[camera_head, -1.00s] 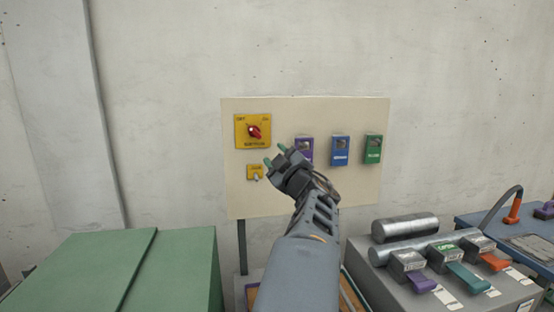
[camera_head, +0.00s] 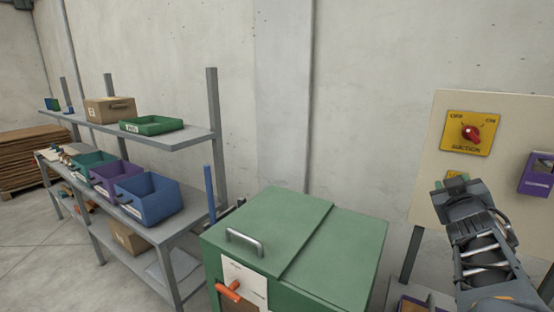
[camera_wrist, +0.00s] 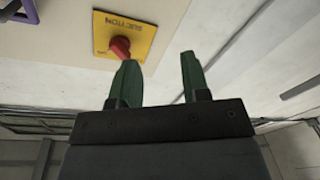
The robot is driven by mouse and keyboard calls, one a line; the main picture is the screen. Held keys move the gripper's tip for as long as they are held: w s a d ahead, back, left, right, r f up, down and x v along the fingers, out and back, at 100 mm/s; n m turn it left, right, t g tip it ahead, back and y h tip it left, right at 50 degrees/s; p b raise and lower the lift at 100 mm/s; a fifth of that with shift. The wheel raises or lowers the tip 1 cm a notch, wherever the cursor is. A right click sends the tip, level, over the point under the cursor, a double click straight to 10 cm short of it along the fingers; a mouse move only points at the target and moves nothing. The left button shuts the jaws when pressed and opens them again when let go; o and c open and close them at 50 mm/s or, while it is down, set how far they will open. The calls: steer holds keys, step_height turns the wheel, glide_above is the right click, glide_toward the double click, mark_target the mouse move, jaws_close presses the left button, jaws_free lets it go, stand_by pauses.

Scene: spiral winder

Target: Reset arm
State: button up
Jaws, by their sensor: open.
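My gripper (camera_wrist: 160,80) is open in the wrist view, its two green fingers apart with nothing between them. In the head view my gripper (camera_head: 452,190) is at the right, in front of the lower left part of the cream panel (camera_head: 431,140). The yellow suction switch plate with its red knob (camera_head: 471,134) is on the panel, just above my gripper. The red knob also shows in the wrist view (camera_wrist: 119,47), left of the fingers. A smaller yellow plate (camera_head: 457,177) is mostly hidden behind my gripper.
A green cabinet (camera_head: 290,235) with a grey handle and an orange lever (camera_head: 229,290) stands left of the panel. A metal shelf (camera_head: 190,135) at the left holds green, purple and blue bins and a cardboard box (camera_head: 110,109). Floor is free at the lower left.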

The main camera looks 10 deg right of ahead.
steer(key=s+a+f+g+y, duration=0.1)
steer(key=a+f+g+y, duration=0.1)
steer(key=a+f, duration=0.4)
steer(key=s+a+f+g+y+p, duration=0.1)
steer(key=a+f+g+y, duration=0.2)
steer(key=a+f, duration=0.3)
steer(key=s+a+f+g+y+p, duration=0.1)
steer(key=a+f, duration=0.4)
steer(key=a, duration=0.5)
steer(key=shift+s+a+f+m+g+y, duration=0.2)
steer(key=shift+g+y, duration=0.25)
steer(key=shift+g, duration=0.15)
steer(key=shift+s+a+f+m+g+y, duration=0.1)
steer(key=shift+f+m+g+y, duration=0.1)
steer(key=shift+g+y, duration=0.35)
steer(key=s+a+f+n+g+y, duration=0.1)
steer(key=s+a+f+g+y, duration=0.1)
steer(key=s+a, duration=0.4)
steer(key=shift+a+f+g+p, duration=0.3)
steer(key=shift+a+f+g, duration=0.25)
steer(key=shift+f+g, duration=0.3)
steer(key=shift+f, duration=0.1)
